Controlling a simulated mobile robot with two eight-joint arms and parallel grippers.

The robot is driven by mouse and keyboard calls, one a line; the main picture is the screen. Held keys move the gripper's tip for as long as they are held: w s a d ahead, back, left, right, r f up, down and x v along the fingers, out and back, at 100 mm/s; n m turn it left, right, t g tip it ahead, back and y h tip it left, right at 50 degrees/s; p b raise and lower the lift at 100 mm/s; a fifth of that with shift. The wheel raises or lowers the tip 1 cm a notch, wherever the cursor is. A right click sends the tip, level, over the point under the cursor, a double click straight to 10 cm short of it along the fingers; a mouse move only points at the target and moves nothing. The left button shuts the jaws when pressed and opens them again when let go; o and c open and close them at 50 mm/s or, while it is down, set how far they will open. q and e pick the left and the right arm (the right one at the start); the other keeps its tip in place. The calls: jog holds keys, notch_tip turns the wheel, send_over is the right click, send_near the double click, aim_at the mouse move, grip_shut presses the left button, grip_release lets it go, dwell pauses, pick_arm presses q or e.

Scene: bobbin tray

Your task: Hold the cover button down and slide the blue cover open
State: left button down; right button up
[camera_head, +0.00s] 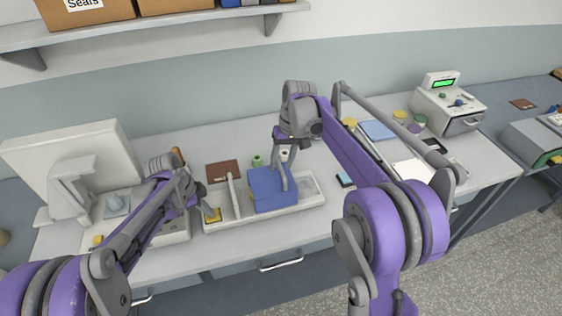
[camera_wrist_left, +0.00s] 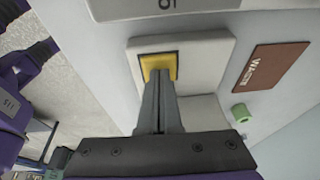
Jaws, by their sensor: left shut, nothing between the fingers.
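The blue cover (camera_head: 266,193) sits across the middle of the long pale tray (camera_head: 312,188). The yellow cover button (camera_head: 214,218) is at the tray's left end; it also shows in the left wrist view (camera_wrist_left: 158,64). My left gripper (camera_head: 206,210) is shut and empty, its tips at the button and hiding part of it. Whether the button is pressed down is hard to tell. My right gripper (camera_head: 284,187) points down at the blue cover, its fingers in front of it or touching it. Their opening is too small to make out.
A white machine (camera_head: 75,165) stands to the left. A brown card (camera_head: 222,171) and a green spool (camera_head: 257,160) lie behind the tray. A device with a green display (camera_head: 447,100) stands at the back right.

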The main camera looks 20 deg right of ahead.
jog(key=shift+r, duration=0.1)
notch_tip(320, 180, up, 12)
jog(key=d, duration=0.2)
jog(key=shift+d, duration=0.2)
pick_arm(q)
jog(key=shift+r, duration=0.15)
pick_arm(e)
jog(key=shift+f, duration=0.2)
pick_arm(q)
jog(key=shift+r, duration=0.75)
jog(key=shift+r, duration=0.1)
jog(key=shift+r, duration=0.8)
jog(key=shift+r, duration=0.2)
jog(key=shift+r, duration=0.7)
jog(key=shift+r, duration=0.1)
